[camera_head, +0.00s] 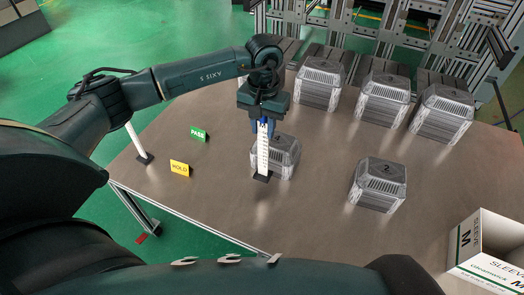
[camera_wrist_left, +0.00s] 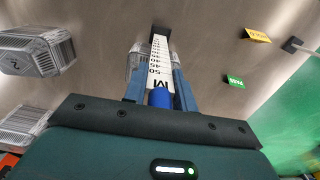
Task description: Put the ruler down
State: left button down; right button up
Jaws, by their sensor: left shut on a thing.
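My left gripper (camera_head: 263,124) is shut on the white ruler (camera_head: 263,150), which hangs upright below it with its black foot (camera_head: 262,178) down. The ruler stands in front of a stack of foil trays (camera_head: 287,157) and hides part of it. I cannot tell whether the foot touches the table. In the left wrist view, the ruler (camera_wrist_left: 157,62) runs away from the blue fingers (camera_wrist_left: 160,88), its printed numbers facing the camera. A foil stack shows partly behind it there. My right gripper is not in view.
On the table (camera_head: 220,215) stand a foil stack marked 2 (camera_head: 378,185), more stacks at the back (camera_head: 320,85), a green PASS sign (camera_head: 199,133) and a yellow HOLD sign (camera_head: 180,168). A white post (camera_head: 136,140) is at left, an open carton (camera_head: 490,250) at right. The front middle is clear.

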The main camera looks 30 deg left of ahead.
aim_at(263, 147)
pick_arm(q)
jog(key=shift+f, duration=2.65)
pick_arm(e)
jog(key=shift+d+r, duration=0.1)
pick_arm(q)
jog(key=shift+f, duration=0.1)
jog(key=shift+f+b, duration=0.15)
jog(key=shift+b, duration=0.2)
jog(key=c, duration=1.1)
grip_release()
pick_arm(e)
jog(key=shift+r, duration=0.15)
